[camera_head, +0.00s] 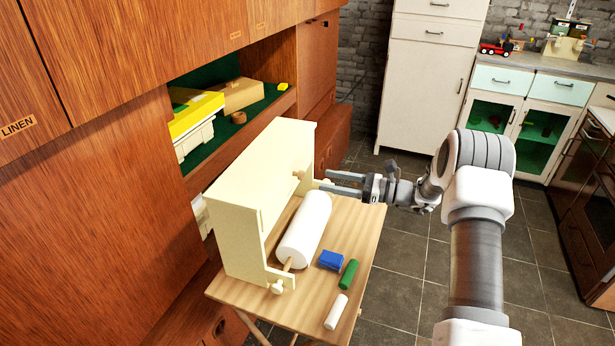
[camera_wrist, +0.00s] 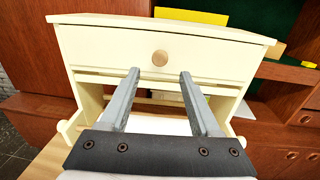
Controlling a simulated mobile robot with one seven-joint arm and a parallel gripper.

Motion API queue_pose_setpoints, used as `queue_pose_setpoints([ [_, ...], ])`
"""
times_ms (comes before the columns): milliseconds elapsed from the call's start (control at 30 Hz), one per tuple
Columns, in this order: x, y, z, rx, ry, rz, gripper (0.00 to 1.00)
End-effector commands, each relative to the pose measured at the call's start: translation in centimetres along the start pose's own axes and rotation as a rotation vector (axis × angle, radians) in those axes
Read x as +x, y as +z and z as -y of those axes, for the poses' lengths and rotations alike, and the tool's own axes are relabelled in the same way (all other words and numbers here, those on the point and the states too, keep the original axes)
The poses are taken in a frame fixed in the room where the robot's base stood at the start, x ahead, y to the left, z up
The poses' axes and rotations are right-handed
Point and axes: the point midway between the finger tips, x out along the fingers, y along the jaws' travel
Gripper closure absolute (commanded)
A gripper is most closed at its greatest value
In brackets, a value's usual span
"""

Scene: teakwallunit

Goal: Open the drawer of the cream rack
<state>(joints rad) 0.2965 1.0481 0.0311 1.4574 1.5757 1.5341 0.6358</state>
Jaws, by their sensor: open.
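The cream rack (camera_head: 243,215) stands upright on a small wooden table (camera_head: 237,291). Its drawer (camera_wrist: 112,50) is at the top, with a round wooden knob (camera_wrist: 160,58) at the middle of its front. The drawer looks shut. The knob also shows small in the head view (camera_head: 298,175). My gripper (camera_head: 328,181) is open and empty in front of the rack, and its fingers point toward it. In the wrist view the fingers (camera_wrist: 160,74) lie apart, just below the knob, which is not between them. A white paper roll (camera_head: 305,229) sits on a rod below the drawer.
A blue block (camera_head: 331,260), a green cylinder (camera_head: 348,274) and a white cylinder (camera_head: 336,311) lie on the table in front of the roll. Behind the rack is a wooden wall unit (camera_head: 95,180) with a yellow box (camera_head: 196,113) in its niche. Tiled floor to the right is free.

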Motion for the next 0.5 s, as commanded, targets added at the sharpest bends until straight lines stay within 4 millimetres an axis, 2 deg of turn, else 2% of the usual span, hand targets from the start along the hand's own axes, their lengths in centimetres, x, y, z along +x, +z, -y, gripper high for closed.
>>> queue_pose_setpoints([
  [33,1.3,0.0,-0.1,0.0,0.003,0.0,0.37],
  [200,4.4,0.0,-0.1,-0.001,0.003,0.0,0.37],
  [333,6.0,-0.1,-0.1,0.0,0.002,-0.001,0.37],
  [500,6.9,0.0,0.0,-0.001,-0.001,-0.001,0.37],
])
